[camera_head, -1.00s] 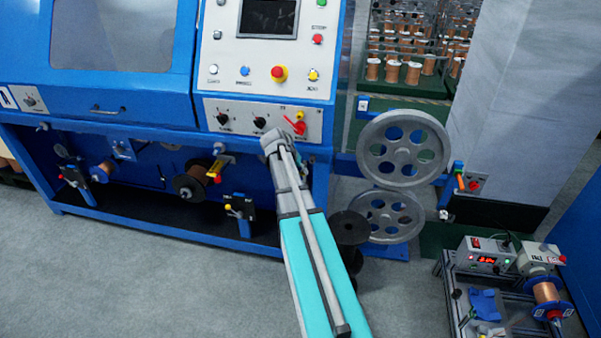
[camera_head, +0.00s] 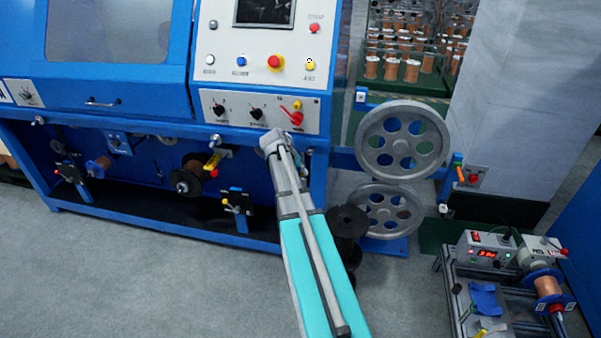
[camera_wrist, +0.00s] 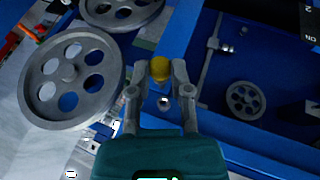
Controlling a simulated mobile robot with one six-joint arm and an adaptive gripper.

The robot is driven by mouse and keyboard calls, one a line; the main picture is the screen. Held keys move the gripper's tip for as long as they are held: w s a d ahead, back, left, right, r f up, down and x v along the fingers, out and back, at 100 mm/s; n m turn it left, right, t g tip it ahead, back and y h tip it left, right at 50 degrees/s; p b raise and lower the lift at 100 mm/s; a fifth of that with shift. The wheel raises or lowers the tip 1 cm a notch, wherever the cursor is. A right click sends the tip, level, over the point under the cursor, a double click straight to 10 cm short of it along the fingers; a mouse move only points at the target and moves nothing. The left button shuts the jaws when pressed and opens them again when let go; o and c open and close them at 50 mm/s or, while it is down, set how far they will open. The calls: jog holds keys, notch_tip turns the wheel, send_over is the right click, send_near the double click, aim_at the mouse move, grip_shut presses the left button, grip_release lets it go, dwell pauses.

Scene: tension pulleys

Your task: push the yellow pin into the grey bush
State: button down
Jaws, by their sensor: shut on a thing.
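My gripper (camera_wrist: 160,72) shows in the wrist view with its two grey fingers closed on the yellow pin (camera_wrist: 159,66). The pin's round yellow head sits between the fingertips, over the blue machine frame. A small grey ring with a dark centre (camera_wrist: 164,103) lies just below it in that view; I cannot tell whether this is the grey bush. Whether the pin touches or enters anything is hidden. In the head view my arm reaches to the machine's front under the control panel, and the gripper and the held pin are hidden behind it.
Two grey spoked pulleys (camera_head: 403,141) stand right of my arm, with a black spool (camera_head: 347,221) close beside it. A bench with a copper spool (camera_head: 547,286) is at lower right. Floor at left is clear.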

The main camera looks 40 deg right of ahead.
jog(key=shift+w+d, duration=0.1)
jog(key=w+d, duration=0.4)
jog(key=d, duration=0.1)
jog(key=shift+w, duration=0.15)
dwell(0.6)
jog(key=shift+w+d, duration=1.4)
jog(key=shift+d, duration=0.25)
dwell(3.1)
jog(key=c, duration=0.7)
grip_release()
jog(key=shift+c, duration=0.2)
jog(key=o, duration=0.5)
jog(key=shift+s+a, duration=0.1)
jog(key=shift+r, duration=0.1)
